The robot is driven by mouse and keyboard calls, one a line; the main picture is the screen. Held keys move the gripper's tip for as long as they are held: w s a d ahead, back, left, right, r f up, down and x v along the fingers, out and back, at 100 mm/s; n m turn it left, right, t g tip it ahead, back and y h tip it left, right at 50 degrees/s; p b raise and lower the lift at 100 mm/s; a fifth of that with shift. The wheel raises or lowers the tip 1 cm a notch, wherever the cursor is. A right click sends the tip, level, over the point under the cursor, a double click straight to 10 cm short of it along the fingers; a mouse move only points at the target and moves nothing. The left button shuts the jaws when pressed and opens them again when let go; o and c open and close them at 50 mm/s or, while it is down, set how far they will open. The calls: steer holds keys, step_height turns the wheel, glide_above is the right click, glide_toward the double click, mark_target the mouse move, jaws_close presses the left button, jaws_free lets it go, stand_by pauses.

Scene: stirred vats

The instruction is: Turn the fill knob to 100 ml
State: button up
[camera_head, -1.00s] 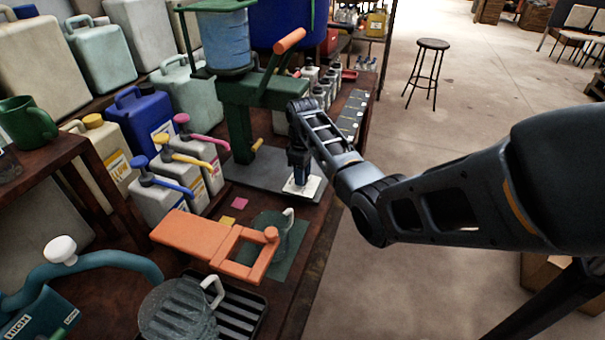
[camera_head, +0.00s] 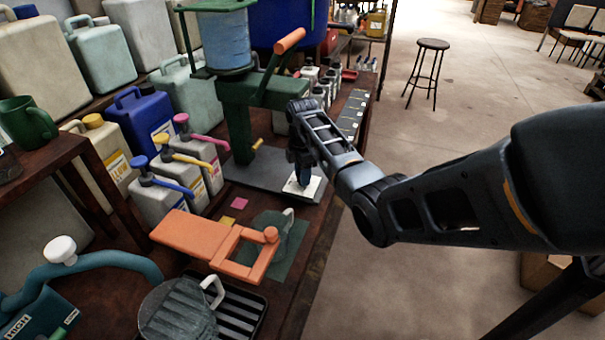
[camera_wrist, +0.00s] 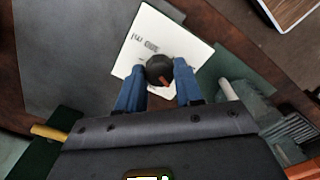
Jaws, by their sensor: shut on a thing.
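The fill knob (camera_wrist: 159,70) is a small round dark knob with a red pointer mark. The red mark points toward the lower right in the wrist view. My gripper (camera_wrist: 160,76) has its two blue fingers on either side of the knob, shut on it. In the head view my gripper (camera_head: 302,180) reaches down onto the white plate (camera_head: 309,190) at the front corner of the grey base. The knob is hidden behind the fingers there.
The green filling machine (camera_head: 245,105) with an orange-handled lever (camera_head: 289,41) stands just behind. Pump bottles (camera_head: 182,178) are to the left. An orange clamp-like frame (camera_head: 200,236) and a black drip tray (camera_head: 240,318) lie nearer. Open floor is to the right.

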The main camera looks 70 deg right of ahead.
steer(key=shift+n, duration=0.4)
steer(key=o, duration=1)
steer(key=shift+o, duration=0.2)
steer(key=shift+r, duration=0.15)
step_height(320, 180, up, 8)
steer(key=shift+f+b, duration=0.2)
steer(key=shift+b, duration=0.25)
